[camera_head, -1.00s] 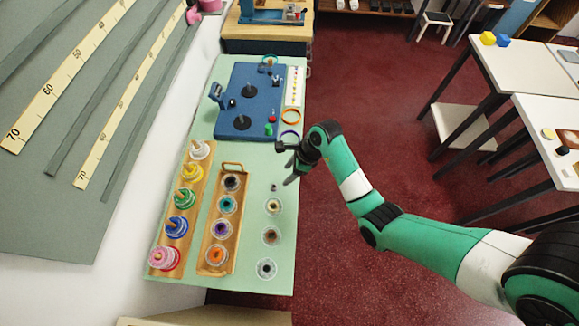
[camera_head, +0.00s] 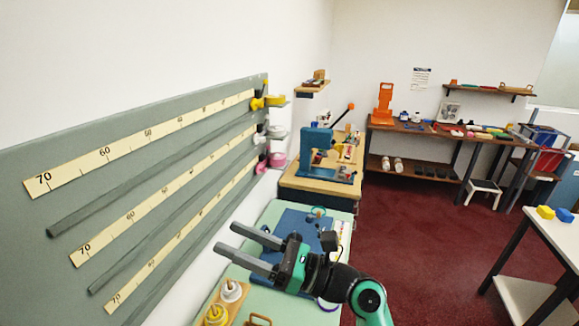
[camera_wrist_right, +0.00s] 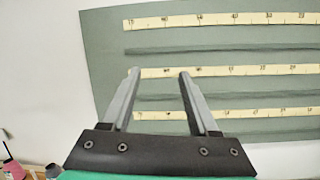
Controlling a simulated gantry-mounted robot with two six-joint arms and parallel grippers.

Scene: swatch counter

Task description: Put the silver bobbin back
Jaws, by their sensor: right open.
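I cannot make out the silver bobbin in either view now; the near end of the counter is below the head picture's edge. My right gripper (camera_head: 225,238) is open and empty, raised above the pale green counter (camera_head: 272,213) and pointing toward the wall. The right wrist view also shows its fingers (camera_wrist_right: 160,73) spread apart, with nothing between them, in front of the wall board. The wooden tray's handle (camera_head: 258,319) just shows at the bottom of the head view. My left gripper is not in view.
A white spool (camera_head: 231,291) and a yellow spool (camera_head: 216,315) stand on a wooden rack at the lower left. A blue plate (camera_head: 294,221) lies partly behind my gripper. The grey board (camera_head: 130,148) with measuring strips is on the wall. Red floor lies to the right.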

